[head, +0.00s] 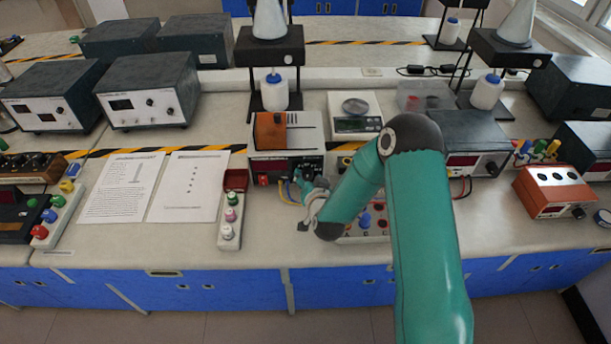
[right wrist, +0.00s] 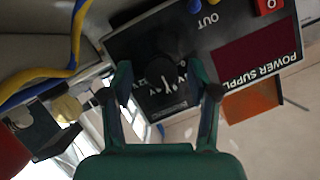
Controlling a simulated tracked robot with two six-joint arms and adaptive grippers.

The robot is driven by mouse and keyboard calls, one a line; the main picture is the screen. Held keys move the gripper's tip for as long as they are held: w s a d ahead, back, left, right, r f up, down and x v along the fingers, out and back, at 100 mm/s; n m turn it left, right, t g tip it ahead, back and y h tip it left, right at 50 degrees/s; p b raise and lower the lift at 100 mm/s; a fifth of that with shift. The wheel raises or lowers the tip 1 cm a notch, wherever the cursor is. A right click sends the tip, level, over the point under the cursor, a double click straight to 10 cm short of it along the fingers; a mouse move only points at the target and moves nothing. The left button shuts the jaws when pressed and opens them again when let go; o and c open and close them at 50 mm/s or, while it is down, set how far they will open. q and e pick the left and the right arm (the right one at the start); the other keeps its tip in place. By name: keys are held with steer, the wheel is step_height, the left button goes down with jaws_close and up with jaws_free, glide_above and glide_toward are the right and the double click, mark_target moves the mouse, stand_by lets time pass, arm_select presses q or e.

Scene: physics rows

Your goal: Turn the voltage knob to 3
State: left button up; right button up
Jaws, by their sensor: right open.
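The power supply (head: 258,160) stands mid-bench in the head view, front toward me. In the right wrist view its dark front panel (right wrist: 215,45) appears upside down, with "POWER SUPPLY" and "OUT" lettering. The voltage knob (right wrist: 163,68) is a dark round shape with white marks on its scale plate; the number it points at is not legible. My right gripper (head: 303,190) is in front of the panel's right part. In the right wrist view the right gripper (right wrist: 160,75) is open, its fingers on either side of the knob; contact cannot be told. My left gripper is not in view.
Blue and yellow wires (right wrist: 75,45) run close beside the right gripper. A red switch (right wrist: 268,5) is on the panel. A terminal block (head: 229,232) and paper sheets (head: 187,187) lie to the left. A balance (head: 355,118) stands behind.

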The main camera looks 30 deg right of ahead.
steer(key=c, duration=1.1)
steer(key=shift+d, duration=0.1)
jaws_close()
